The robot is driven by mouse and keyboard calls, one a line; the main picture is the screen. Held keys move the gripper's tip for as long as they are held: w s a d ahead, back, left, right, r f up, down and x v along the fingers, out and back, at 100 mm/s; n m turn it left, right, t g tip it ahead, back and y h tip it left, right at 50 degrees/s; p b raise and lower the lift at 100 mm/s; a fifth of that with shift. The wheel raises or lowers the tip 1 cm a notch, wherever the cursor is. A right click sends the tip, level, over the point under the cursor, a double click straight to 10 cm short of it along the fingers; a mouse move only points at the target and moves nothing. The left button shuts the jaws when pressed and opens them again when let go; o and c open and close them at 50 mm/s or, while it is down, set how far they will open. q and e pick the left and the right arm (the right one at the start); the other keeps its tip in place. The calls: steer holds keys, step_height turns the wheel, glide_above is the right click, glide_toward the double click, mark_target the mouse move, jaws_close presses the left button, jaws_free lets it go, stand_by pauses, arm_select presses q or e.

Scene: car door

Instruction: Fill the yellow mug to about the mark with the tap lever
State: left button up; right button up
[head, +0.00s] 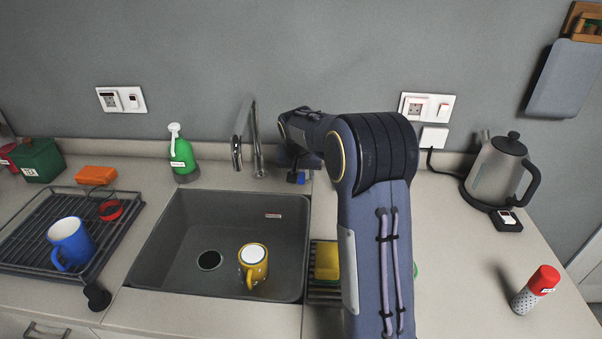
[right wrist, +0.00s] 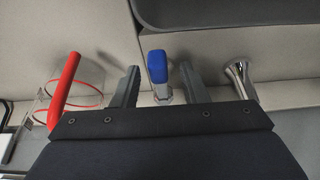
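The yellow mug (head: 253,274) stands upright in the grey sink, right of the drain, its handle toward the front. Its top shows white; I cannot make out a mark or water level. The chrome tap (head: 258,145) rises behind the sink, and no water stream shows. The blue-tipped tap lever (head: 298,178) is right of the tap. In the right wrist view the lever (right wrist: 157,68) stands between the two spread fingers of my right gripper (right wrist: 160,85), with gaps on both sides. In the head view my right arm mostly hides that gripper. My left gripper is out of view.
A green spray bottle (head: 182,158) stands behind the sink's left corner. A rack with a blue mug (head: 70,245) is on the left. A yellow sponge (head: 327,262) lies right of the sink. A kettle (head: 497,172) and a red-capped shaker (head: 537,290) stand farther right.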

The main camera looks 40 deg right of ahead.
steer(key=v, duration=0.7)
steer(key=shift+r, duration=0.25)
steer(key=shift+s, duration=0.15)
stand_by(0.5)
steer(key=s+a+f+n+y, duration=0.1)
steer(key=s+a+n+y, duration=0.1)
steer(key=s+a, duration=0.4)
steer(key=s+a+f+n+t+y, duration=0.1)
steer(key=s+a, duration=0.6)
steer(key=s, duration=0.7)
steer(key=s+a+f+n+t+y, duration=0.1)
steer(key=s+a+f+n+y, duration=0.1)
steer(key=s+a, duration=0.5)
steer(key=s+n+y, duration=0.1)
steer(key=s, duration=0.2)
steer(key=shift+s+a+f+n+y, duration=0.2)
steer(key=shift+s+n+y, duration=0.1)
steer(key=shift+y, duration=0.1)
